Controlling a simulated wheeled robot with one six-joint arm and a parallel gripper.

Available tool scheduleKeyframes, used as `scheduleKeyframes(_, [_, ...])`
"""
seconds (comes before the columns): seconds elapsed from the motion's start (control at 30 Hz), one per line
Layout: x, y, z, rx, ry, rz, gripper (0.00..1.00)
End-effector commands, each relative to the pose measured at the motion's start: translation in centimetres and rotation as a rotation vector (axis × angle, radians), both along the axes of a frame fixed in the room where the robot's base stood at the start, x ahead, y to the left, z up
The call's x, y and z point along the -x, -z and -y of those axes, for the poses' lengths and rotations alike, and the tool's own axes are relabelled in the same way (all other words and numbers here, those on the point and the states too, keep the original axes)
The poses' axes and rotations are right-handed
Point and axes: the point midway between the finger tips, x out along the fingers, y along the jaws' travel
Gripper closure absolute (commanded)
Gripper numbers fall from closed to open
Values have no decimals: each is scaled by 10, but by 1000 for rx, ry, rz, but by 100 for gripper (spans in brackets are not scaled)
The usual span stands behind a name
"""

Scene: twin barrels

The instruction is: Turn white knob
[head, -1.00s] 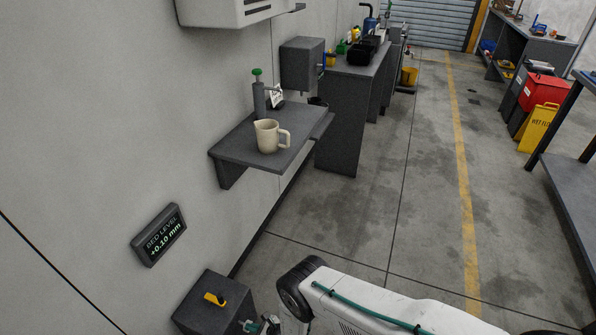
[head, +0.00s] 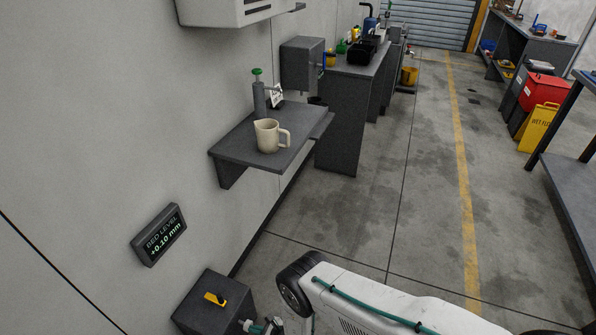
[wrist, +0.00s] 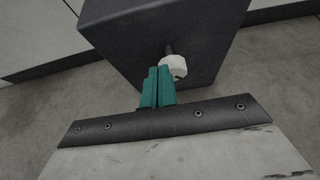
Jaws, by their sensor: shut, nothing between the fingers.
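The white knob (wrist: 173,68) sits on a short dark shaft on the side of a dark grey box (wrist: 150,35). In the head view the knob (head: 246,325) shows small at the bottom edge, on the right side of the box (head: 205,318). My gripper (wrist: 158,72) has teal fingers pressed together with nothing between them. Its tips are just left of the knob in the wrist view and partly overlap its edge; I cannot tell whether they touch. In the head view my gripper (head: 260,327) is just right of the knob.
A yellow handle (head: 215,299) lies on top of the box. A wall display (head: 159,235) reads "BED LEVEL +0.10 mm". A shelf (head: 235,150) with a beige mug (head: 267,136) is above and beyond.

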Motion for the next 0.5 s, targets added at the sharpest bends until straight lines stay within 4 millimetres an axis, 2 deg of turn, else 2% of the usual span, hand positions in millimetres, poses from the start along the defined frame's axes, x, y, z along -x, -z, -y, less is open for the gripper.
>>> scheduleKeyframes(0.3, [14, 0, 33, 0, 0, -1, 100])
scheduleKeyframes(0.5, [16, -1, 39, -2, 0, 1, 100])
